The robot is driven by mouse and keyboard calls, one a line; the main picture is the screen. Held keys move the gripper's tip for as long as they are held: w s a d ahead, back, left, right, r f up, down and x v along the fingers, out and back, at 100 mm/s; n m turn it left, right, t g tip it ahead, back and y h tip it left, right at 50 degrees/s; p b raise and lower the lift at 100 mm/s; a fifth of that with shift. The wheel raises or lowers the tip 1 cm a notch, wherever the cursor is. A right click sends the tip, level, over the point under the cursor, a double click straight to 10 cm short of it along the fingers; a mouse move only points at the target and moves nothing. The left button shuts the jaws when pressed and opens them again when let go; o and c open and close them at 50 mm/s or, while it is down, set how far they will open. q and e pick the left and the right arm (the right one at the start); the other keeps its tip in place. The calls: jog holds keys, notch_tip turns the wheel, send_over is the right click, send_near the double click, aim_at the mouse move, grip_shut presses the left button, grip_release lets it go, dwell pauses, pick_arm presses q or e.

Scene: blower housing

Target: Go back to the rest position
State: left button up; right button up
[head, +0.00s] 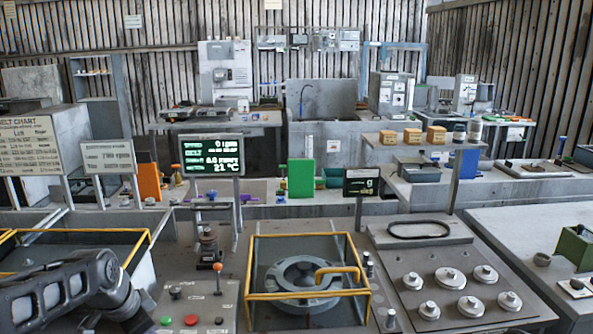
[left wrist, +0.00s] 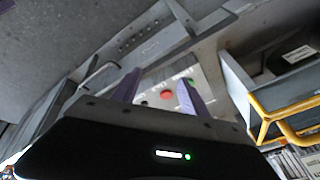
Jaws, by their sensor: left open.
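My left arm (head: 70,290) comes in low at the left of the head view, its wrist end beside the button panel. Its fingers do not show clearly there. In the left wrist view my left gripper (left wrist: 160,92) shows two purple fingers set apart, with nothing between them. Beyond the fingers lies the button panel with a red button (left wrist: 167,95). My right gripper is in neither view.
A yellow guard frame (head: 262,238) surrounds a round grey housing (head: 303,278) right of the panel. A plate with several round knobs (head: 450,278) and a black belt (head: 418,229) lie farther right. A yellow-edged bin (head: 75,231) stands at left. A display (head: 212,157) stands behind.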

pick_arm(q)
jog(key=s+d+f+n+h, duration=0.1)
jog(key=d+f+n, duration=0.3)
jog(key=d+f, duration=0.6)
jog(key=s+d+f+n+h, duration=0.15)
jog(key=d+f+n, duration=0.35)
jog(key=f, duration=0.8)
jog(key=s+d+f+g, duration=0.1)
jog(key=s+d+f, duration=0.2)
jog(key=s, duration=0.4)
jog(key=s+d+f+g, duration=0.1)
jog(key=s+d+f, duration=0.3)
jog(key=s+f, duration=0.2)
jog(key=s+d+f+n+g+h, duration=0.1)
jog(key=s+d+f, duration=0.2)
jog(key=s, duration=0.6)
jog(key=shift+s+d+f+g, duration=0.15)
jog(key=shift+s+f+g, duration=0.15)
jog(key=shift+f, duration=0.45)
jog(key=shift+c, duration=0.2)
